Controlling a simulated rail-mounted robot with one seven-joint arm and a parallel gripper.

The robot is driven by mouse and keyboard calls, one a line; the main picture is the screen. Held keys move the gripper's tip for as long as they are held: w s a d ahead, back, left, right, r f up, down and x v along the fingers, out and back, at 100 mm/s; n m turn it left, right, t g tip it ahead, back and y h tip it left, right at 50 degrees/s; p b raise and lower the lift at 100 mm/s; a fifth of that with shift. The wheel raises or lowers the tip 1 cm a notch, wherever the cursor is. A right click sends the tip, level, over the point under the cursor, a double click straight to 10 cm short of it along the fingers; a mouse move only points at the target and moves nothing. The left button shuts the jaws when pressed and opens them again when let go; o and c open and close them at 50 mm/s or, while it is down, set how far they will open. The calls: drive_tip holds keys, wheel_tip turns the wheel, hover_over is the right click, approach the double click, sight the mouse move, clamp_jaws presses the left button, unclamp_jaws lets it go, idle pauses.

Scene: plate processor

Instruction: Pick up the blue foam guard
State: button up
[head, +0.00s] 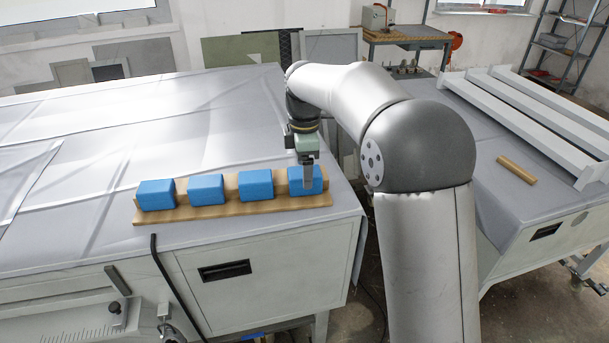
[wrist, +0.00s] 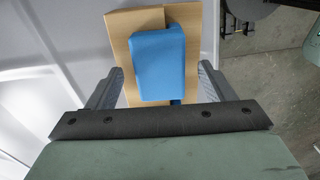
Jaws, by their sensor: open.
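Several blue foam guards stand in a row on a wooden rack on the covered table in the head view. The rightmost blue foam guard (head: 296,183) is partly hidden behind my gripper (head: 307,182). In the wrist view that blue foam guard (wrist: 158,64) lies ahead, between the lines of the two fingers of my gripper (wrist: 161,82). The fingers are open, with a gap on both sides of the guard. The wooden rack (head: 225,212) also shows under the guard in the wrist view (wrist: 118,22).
Other blue guards stand left of it: one (head: 256,184), another (head: 206,189) and the leftmost (head: 156,195). The table's right edge and a floor gap lie right of the rack. A second table holds white beams (head: 520,115) and a wooden piece (head: 516,169).

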drive_tip(key=shift+f, duration=0.45)
drive_tip(key=shift+c, duration=0.2)
drive_tip(key=c, duration=1)
drive_tip(key=shift+r, duration=0.1)
drive_tip(key=shift+r, duration=0.55)
drive_tip(key=s+d+r+b, duration=0.4)
drive_tip(key=s+d+r, duration=0.4)
drive_tip(key=d+r, duration=0.3)
drive_tip(key=shift+d+r, duration=0.3)
drive_tip(key=shift+r, duration=0.05)
